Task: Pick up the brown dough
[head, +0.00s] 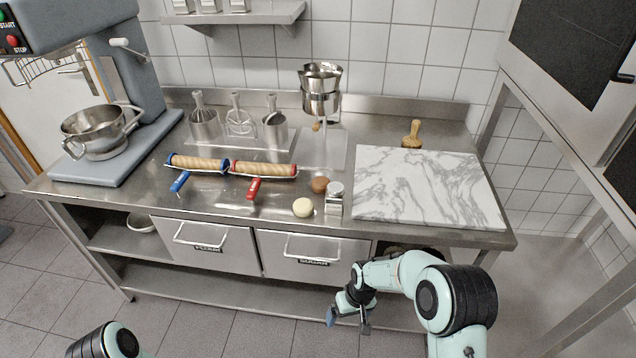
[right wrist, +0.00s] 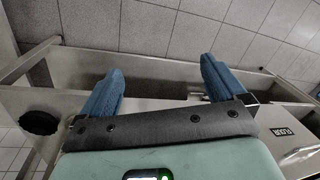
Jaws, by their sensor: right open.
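The brown dough (head: 319,184) is a small round ball on the steel counter, left of the marble board. A pale dough ball (head: 303,207) lies in front of it, and a small metal shaker (head: 334,197) stands to its right. My right gripper (head: 347,318) is open and empty, in front of the counter and below its top. In the right wrist view its two blue fingers (right wrist: 161,88) are spread apart with nothing between them. Of my left arm only a part shows at the bottom left; its gripper is out of view.
The marble board (head: 425,187) covers the counter's right part. Two rolling pins (head: 233,167) and red and blue handled scrapers (head: 253,189) lie left of the dough. A mixer (head: 90,90) stands at the far left. The counter's front edge lies between my right gripper and the dough.

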